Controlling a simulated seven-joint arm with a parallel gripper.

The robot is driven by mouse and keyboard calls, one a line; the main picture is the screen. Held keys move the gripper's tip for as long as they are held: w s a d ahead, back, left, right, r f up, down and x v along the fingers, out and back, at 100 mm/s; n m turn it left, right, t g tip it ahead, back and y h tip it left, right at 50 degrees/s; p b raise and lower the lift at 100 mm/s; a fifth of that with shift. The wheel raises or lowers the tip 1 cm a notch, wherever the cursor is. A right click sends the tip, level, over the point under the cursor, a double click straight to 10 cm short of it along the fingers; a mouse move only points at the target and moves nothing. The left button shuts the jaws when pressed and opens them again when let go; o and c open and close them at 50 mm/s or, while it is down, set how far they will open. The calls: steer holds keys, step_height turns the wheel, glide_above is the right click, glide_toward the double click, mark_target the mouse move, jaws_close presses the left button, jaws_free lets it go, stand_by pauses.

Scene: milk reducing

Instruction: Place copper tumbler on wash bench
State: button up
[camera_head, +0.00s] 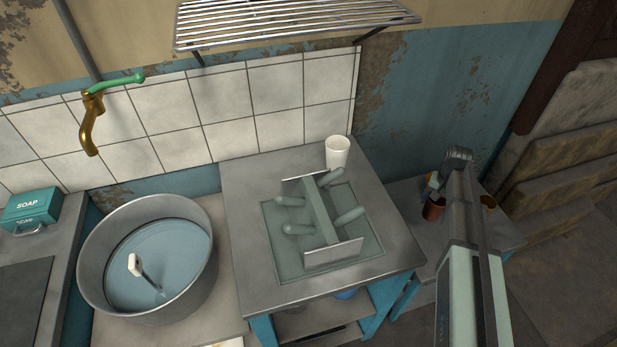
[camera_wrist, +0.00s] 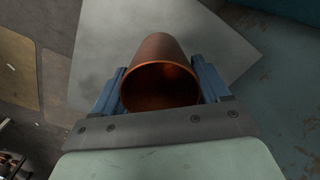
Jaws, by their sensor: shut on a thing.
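The copper tumbler (camera_wrist: 160,72) is between the two blue fingers of my gripper (camera_wrist: 162,88) in the wrist view, its open mouth towards the camera. My gripper is shut on it. In the head view a copper tumbler (camera_head: 434,211) shows by my gripper (camera_head: 431,192), over the low grey side table (camera_head: 505,237) at the right; my arm hides part of this area. I cannot tell whether it touches the table. A metal-topped bench (camera_head: 245,205) stands in the middle, left of my gripper. Which surface is the wash bench is not marked.
A green peg rack (camera_head: 322,210) stands in a recessed area of the middle bench, with a white cup (camera_head: 337,152) behind it. A large water basin (camera_head: 95,262) is at left. A copper-coloured object (camera_head: 488,202) shows right of my arm. A wire shelf (camera_head: 290,22) hangs above.

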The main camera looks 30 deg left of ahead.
steer(key=s+a+r+n, duration=0.3)
steer(key=a+r+n, duration=0.2)
steer(key=a+r, duration=0.7)
steer(key=s+a+r+n, duration=0.4)
steer(key=a+r, duration=0.5)
steer(key=r, duration=0.5)
steer(key=s+a+n, duration=0.2)
steer(key=s+a, duration=0.2)
steer(key=a, duration=0.3)
steer(key=s+a+r+n, duration=0.1)
steer(key=s+a+n, duration=0.1)
steer(key=s+a, duration=0.35)
steer(key=s+a+n, duration=0.1)
steer(key=s+a, duration=0.2)
steer(key=a, duration=0.5)
steer(key=shift+w+a+f, duration=0.1)
steer(key=shift+w+f, duration=0.05)
steer(key=shift+f, duration=2.25)
steer(key=shift+w+a+f, duration=0.1)
steer(key=shift+f, duration=2.3)
steer(key=shift+f, duration=0.1)
steer(key=o, duration=1.1)
step_height(320, 180, up, 12)
steer(key=shift+r, duration=0.15)
